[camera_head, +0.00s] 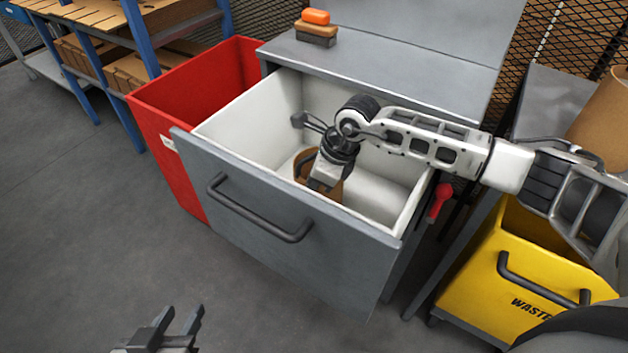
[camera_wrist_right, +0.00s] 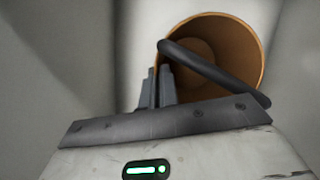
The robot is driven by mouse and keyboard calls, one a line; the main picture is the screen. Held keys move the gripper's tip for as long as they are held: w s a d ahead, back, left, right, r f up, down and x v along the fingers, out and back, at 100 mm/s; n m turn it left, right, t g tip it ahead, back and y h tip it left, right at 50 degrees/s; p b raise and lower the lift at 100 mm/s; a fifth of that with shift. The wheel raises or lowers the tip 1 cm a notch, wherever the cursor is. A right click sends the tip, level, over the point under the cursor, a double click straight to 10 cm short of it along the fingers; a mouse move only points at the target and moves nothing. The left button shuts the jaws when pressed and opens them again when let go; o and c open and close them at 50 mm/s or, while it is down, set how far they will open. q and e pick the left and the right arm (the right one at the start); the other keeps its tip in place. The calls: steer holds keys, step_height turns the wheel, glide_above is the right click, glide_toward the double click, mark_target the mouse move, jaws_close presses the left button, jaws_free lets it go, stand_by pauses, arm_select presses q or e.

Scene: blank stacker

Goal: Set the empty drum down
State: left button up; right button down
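The brown drum (camera_head: 304,164) is inside the white-lined open drawer (camera_head: 262,190), partly hidden by my right gripper in the head view. In the right wrist view the drum (camera_wrist_right: 215,55) shows its open end, and its inside looks empty. My right gripper (camera_wrist_right: 160,82) has its fingers close together at the left side of the drum's rim, seemingly pinching its wall. Whether the drum touches the drawer floor is hidden. My left gripper (camera_head: 181,318) is open and empty, low in the head view, in front of the drawer and apart from it.
A red bin (camera_head: 180,150) stands left of the drawer. A brush with an orange top (camera_head: 316,24) lies on the grey cabinet top (camera_head: 400,60). A yellow waste bin (camera_head: 520,275) is at right, below another brown cylinder (camera_head: 603,110). A dark bar (camera_wrist_right: 210,68) crosses the drum's opening.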

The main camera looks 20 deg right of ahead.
steer(key=c, duration=1.7)
jaws_free()
arm_select(q)
steer(key=shift+f, duration=0.1)
